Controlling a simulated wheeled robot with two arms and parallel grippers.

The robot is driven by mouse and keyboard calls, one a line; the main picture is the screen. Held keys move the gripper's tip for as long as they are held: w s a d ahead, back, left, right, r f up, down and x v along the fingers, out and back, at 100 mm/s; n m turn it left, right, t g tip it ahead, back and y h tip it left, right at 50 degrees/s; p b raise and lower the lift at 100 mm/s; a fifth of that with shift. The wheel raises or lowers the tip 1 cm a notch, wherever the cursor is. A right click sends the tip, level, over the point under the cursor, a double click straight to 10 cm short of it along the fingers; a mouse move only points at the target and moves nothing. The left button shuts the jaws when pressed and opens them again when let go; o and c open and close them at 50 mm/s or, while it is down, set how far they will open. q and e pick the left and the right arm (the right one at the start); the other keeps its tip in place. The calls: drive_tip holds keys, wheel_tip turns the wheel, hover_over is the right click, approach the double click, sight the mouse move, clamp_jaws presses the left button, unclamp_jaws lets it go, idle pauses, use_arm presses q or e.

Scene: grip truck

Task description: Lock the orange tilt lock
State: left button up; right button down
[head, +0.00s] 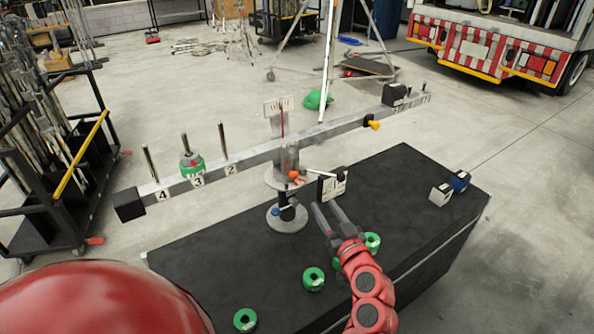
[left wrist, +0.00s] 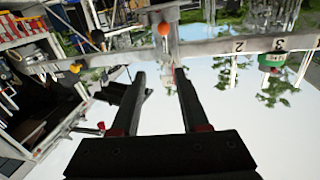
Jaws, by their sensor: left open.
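The orange ball knob (head: 293,174) of the tilt lock sits on the balance stand's post, beside a thin pale rod, below the long grey beam (head: 255,153). In the left wrist view the orange knob (left wrist: 163,29) shows upside down, beyond and between my two fingertips. My left gripper (head: 325,207) is open and empty, with its dark fingers pointing toward the stand from the right front. It is apart from the knob. My right gripper is not in view.
A black table (head: 215,262) bears the stand's round base (head: 287,218), green rings (head: 314,281) and small boxes (head: 441,194). A green weight (head: 191,165) sits on the beam's peg 3. A black box with white labels (head: 331,187) stands just beyond my fingers.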

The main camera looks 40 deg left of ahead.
sight(293, 163)
use_arm(q)
drive_tip(key=p+x, duration=0.4)
drive_tip(key=x, duration=1.3)
drive_tip(key=shift+s+a, duration=0.3)
drive_tip(key=shift+a, duration=0.2)
clamp_jaws()
idle(0.4)
